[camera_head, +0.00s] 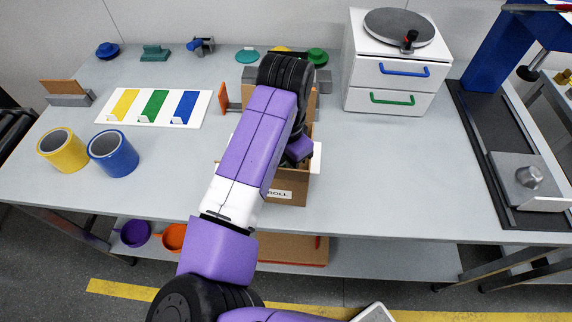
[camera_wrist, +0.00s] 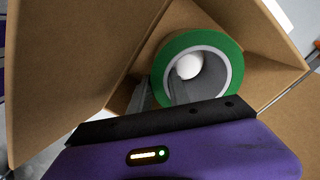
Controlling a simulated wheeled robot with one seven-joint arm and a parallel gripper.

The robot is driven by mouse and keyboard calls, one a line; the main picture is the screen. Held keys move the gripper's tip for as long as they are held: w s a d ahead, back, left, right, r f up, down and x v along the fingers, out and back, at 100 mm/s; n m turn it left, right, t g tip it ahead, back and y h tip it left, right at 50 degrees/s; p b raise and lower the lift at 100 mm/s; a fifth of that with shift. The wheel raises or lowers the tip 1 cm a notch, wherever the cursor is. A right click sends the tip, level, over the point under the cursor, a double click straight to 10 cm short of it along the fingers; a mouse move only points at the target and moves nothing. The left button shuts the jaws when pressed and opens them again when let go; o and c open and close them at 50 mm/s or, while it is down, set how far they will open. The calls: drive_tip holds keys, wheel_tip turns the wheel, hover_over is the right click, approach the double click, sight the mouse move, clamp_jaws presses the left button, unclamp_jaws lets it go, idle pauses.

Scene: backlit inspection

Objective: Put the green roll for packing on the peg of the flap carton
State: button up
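The flap carton (camera_head: 290,191) stands on the table in the head view, mostly behind my arm; its brown inner walls (camera_wrist: 75,70) fill the wrist view. In the wrist view the green roll (camera_wrist: 236,64) is inside the carton, its open end facing the camera. The white round-topped peg (camera_wrist: 189,67) shows within the roll's hole, towards its upper left. My gripper (camera_wrist: 163,88) reaches into the carton with one finger outside the roll's left wall and one inside its hole, shut on that wall. The roll's lower side is hidden by my gripper.
A yellow roll (camera_head: 62,150) and a blue roll (camera_head: 113,153) stand on the left of the table. A white board (camera_head: 154,108) with yellow, green and blue strips lies behind them. A white drawer unit (camera_head: 396,65) stands right of the carton.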

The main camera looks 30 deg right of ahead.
drive_tip(key=o, duration=0.5)
drive_tip(key=shift+o, duration=0.2)
wheel_tip(320, 180, up, 8)
drive_tip(key=shift+f+b, duration=0.1)
drive_tip(key=shift+b, duration=0.25)
idle(0.3)
